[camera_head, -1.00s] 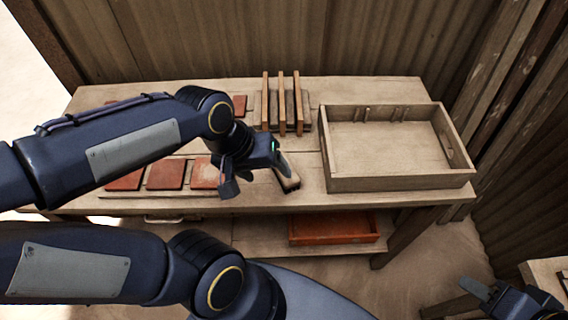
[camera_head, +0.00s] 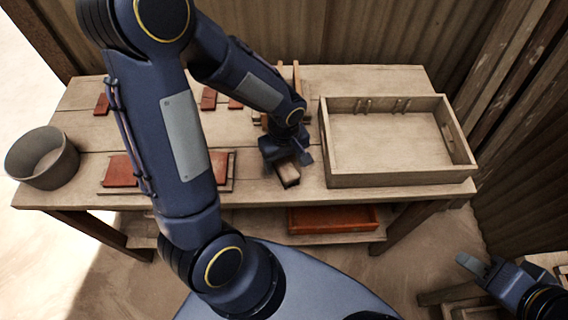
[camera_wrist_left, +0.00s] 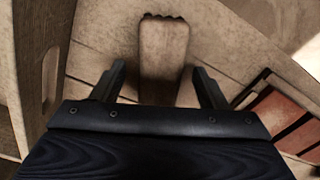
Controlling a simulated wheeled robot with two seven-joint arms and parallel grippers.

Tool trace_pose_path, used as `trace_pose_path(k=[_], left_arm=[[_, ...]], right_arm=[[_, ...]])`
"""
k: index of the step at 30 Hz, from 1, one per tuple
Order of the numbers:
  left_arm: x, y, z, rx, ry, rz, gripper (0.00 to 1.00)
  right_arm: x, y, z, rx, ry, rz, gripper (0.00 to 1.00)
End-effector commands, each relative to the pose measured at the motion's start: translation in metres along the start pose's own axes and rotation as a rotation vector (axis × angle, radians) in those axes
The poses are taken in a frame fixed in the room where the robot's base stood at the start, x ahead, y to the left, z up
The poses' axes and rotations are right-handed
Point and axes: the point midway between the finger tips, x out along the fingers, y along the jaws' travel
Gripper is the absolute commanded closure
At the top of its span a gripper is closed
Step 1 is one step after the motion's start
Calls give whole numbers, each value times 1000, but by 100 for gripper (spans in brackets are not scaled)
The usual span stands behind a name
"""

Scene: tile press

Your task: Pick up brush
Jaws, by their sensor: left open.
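The brush (camera_head: 288,174) is a small pale wooden block lying on the workbench, near its front edge and left of the big wooden tray. In the left wrist view the brush (camera_wrist_left: 163,50) runs up between the two fingers, with a dark scalloped far end. My left gripper (camera_head: 287,157) is open over it and hides its rear part in the head view. In the wrist view the fingers (camera_wrist_left: 159,86) stand apart, one on each side, with gaps to the brush. My right gripper (camera_head: 478,268) is low at the right, away from the bench; its opening is unclear.
The wooden tray (camera_head: 400,180) stands right of the brush, and its wall (camera_wrist_left: 35,60) is close in the wrist view. Red tiles (camera_head: 120,171) lie on the bench, partly behind my arm. A grey bucket (camera_head: 42,158) stands at the left. A reddish tray (camera_head: 333,220) is on the lower shelf.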

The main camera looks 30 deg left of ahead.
Motion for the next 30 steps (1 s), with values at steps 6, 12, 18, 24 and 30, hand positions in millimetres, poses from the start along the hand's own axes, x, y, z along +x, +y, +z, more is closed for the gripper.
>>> trace_pose_path(k=[6,12,18,24,30], left_arm=[[22,0,0,-2,0,-1,33],[22,0,0,-1,0,1,33],[22,0,0,-1,0,1,56],[22,0,0,-1,0,1,82],[21,0,0,-1,1,1,87]], right_arm=[[0,0,0,0,0,0,64],[0,0,0,0,0,0,64],[0,0,0,0,0,0,64],[0,0,0,0,0,0,64],[0,0,0,0,0,0,64]])
